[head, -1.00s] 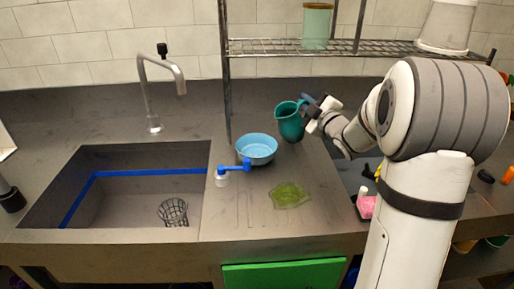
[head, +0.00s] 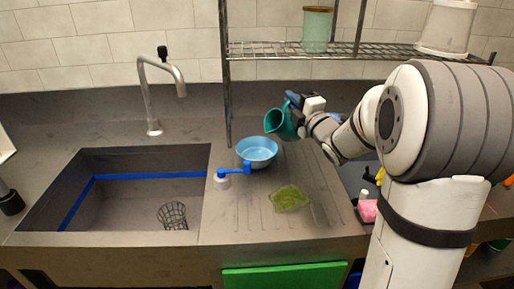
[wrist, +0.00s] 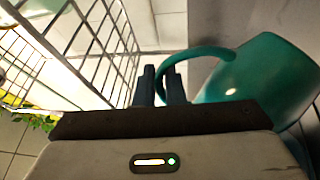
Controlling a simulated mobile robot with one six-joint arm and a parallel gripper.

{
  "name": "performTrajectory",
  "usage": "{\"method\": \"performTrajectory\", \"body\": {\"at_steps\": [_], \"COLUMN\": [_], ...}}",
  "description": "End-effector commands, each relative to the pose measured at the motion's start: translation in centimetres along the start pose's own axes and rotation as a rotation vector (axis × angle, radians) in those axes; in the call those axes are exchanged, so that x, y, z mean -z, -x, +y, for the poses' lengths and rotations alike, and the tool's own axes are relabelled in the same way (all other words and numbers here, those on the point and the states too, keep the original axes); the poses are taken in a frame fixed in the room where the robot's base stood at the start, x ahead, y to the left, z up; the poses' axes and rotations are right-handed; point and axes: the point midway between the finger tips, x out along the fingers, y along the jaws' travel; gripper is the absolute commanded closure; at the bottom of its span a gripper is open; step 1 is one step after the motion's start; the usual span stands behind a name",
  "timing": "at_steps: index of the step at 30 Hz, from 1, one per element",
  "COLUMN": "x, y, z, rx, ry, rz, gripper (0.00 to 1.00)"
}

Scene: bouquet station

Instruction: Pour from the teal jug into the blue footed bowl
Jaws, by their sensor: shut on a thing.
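The teal jug (head: 283,122) is tilted to the left in the head view, its mouth toward the bowl and its rim above and to the right of it. My gripper (head: 292,101) is shut on the jug's handle. In the wrist view, the fingers of my gripper (wrist: 163,86) meet at the handle loop, and the jug (wrist: 262,80) fills the right side. The blue footed bowl (head: 257,147) stands upright on the counter just below and left of the jug. Its foot is hidden from this angle. I cannot see any contents passing from the jug.
A green dish (head: 290,198) lies in front. The sink (head: 130,185) is at left. A wire shelf (head: 330,48) with a post rises behind. A pink bottle (head: 367,208) is at right.

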Motion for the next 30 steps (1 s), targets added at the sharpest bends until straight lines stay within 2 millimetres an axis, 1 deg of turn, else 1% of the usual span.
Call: {"method": "performTrajectory", "body": {"at_steps": [30], "x": [1.4], "y": [0.0], "z": [1.2], "rx": [-0.022], "ry": [0.178], "rz": [0.028], "gripper": [1.00]}}
